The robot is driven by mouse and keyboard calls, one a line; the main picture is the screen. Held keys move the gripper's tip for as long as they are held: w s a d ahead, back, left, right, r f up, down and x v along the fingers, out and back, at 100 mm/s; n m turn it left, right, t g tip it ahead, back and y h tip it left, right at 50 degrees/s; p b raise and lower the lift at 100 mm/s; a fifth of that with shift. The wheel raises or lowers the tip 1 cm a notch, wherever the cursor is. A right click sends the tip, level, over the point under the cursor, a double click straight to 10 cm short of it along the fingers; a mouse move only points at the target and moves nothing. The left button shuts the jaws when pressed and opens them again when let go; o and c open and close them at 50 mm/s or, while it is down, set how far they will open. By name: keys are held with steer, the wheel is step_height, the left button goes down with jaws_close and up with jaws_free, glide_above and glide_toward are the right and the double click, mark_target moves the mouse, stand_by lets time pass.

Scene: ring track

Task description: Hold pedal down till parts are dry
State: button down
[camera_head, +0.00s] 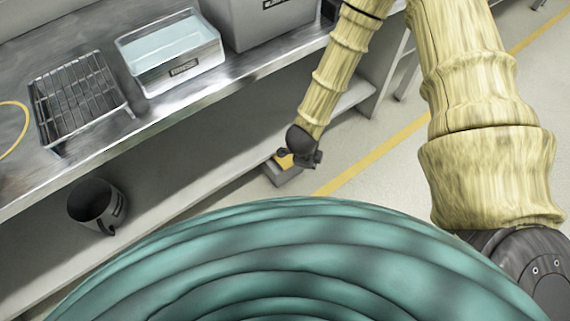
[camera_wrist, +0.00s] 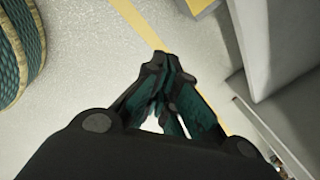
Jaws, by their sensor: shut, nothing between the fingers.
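The pedal (camera_head: 284,161) shows as a yellow plate on a grey base on the floor below the bench, partly hidden by my gripper. My gripper (camera_head: 317,160) is low beside it, shut and empty. In the wrist view its fingertips (camera_wrist: 155,60) meet over the floor, and a block that looks like the pedal (camera_wrist: 199,5) is cut off at the top edge, apart from the fingertips in the picture. I cannot tell the pedal's height or any contact from the head view. I cannot make out any parts; the wire rack (camera_head: 80,92) on the bench looks empty.
The steel bench (camera_head: 215,83) carries a clear tub of liquid (camera_head: 172,50) and a grey box (camera_head: 262,22). A dark pail (camera_head: 97,205) stands on the lower shelf (camera_head: 175,160). A yellow line (camera_head: 372,155) crosses the open floor to the right.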

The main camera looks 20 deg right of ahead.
steer(key=w+a+f+m+b, duration=0.1)
steer(key=w+f+m+b, duration=0.5)
steer(key=w+m+b, duration=0.45)
steer(key=m+g+y+b, duration=0.2)
steer(key=m+b, duration=0.6)
steer(key=m, duration=0.6)
glide_above(286, 161)
steer(key=shift+w+a+r+m, duration=0.1)
steer(key=shift+w+a+m, duration=0.05)
steer(key=shift+w+m, duration=0.15)
step_height(286, 161, down, 14)
steer(key=b, duration=0.8)
steer(key=shift+s+p, duration=0.1)
steer(key=shift+p, duration=0.6)
steer(key=shift+s+f+p, duration=0.1)
steer(key=shift+f+p, duration=0.3)
steer(key=shift+p, duration=0.5)
steer(key=shift+s+f+p, duration=0.1)
steer(key=shift+f+p, duration=0.4)
steer(key=shift+f, duration=0.1)
stand_by(1.4)
